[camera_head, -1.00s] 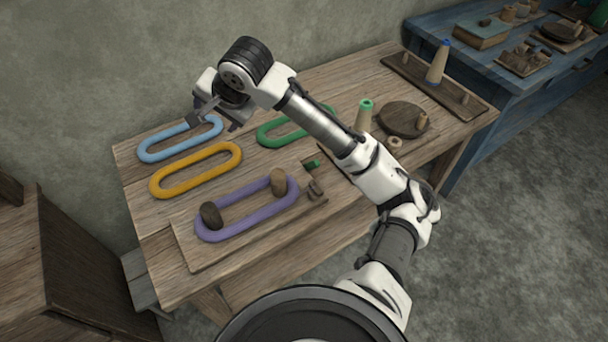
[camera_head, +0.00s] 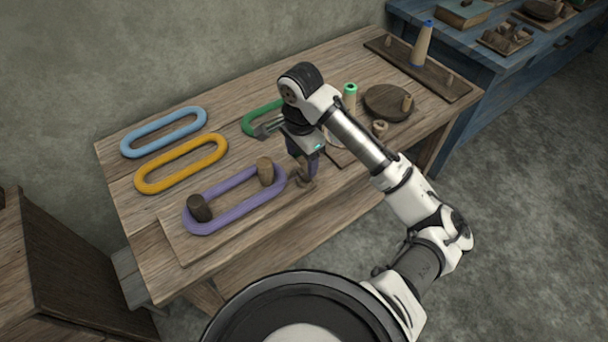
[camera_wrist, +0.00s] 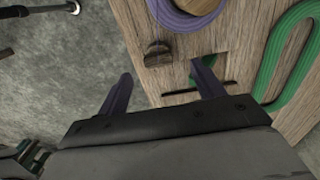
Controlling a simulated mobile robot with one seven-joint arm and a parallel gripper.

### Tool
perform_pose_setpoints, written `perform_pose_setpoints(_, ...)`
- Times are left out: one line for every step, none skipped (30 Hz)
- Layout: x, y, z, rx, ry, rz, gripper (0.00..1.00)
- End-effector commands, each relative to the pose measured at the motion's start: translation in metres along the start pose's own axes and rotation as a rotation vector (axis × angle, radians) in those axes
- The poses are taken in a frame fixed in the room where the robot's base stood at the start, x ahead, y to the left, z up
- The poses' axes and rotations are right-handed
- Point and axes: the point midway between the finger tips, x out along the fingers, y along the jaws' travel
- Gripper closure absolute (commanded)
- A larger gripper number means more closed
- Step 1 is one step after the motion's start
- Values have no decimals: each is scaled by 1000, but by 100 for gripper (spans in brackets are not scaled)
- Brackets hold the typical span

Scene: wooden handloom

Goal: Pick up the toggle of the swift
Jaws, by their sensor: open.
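The swift is a flat wooden board (camera_head: 190,255) with two upright pegs, a dark one (camera_head: 199,208) and a lighter one (camera_head: 265,170), inside a purple skein (camera_head: 235,200). A small brown wooden piece (camera_head: 306,182) at the board's right end looks like the toggle. It also shows in the wrist view as a small rounded wooden block (camera_wrist: 157,54) near the purple skein (camera_wrist: 186,15). My gripper (camera_head: 303,160) is over that end in the head view, partly covering the piece. In the wrist view my gripper (camera_wrist: 162,72) is open and empty, its fingers pointing toward the block.
Blue (camera_head: 163,132), yellow (camera_head: 181,163) and green (camera_head: 262,115) skeins lie on the wooden table. A green-topped spool (camera_head: 350,97) and a round wooden disc (camera_head: 388,101) stand right of my gripper. A blue table (camera_head: 490,70) is at the upper right.

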Motion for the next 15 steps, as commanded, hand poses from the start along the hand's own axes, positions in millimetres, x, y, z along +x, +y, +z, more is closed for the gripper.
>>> perform_pose_setpoints(3,0,0,0,-2,0,33)
perform_pose_setpoints(5,1,0,0,-3,0,33)
perform_pose_setpoints(9,1,0,0,-4,0,33)
perform_pose_setpoints(12,2,-1,1,-4,0,33)
perform_pose_setpoints(17,2,-2,2,-5,0,33)
perform_pose_setpoints(22,4,-3,3,-4,1,33)
perform_pose_setpoints(27,5,-4,3,-3,1,33)
perform_pose_setpoints(32,5,-5,3,-3,2,33)
perform_pose_setpoints(37,5,-5,2,-1,2,33)
perform_pose_setpoints(40,5,-5,2,0,1,33)
perform_pose_setpoints(44,5,-5,2,0,1,33)
perform_pose_setpoints(47,5,-5,1,0,0,33)
perform_pose_setpoints(49,5,-5,0,0,0,33)
perform_pose_setpoints(51,5,-5,0,0,0,33)
perform_pose_setpoints(52,4,-5,-1,0,0,33)
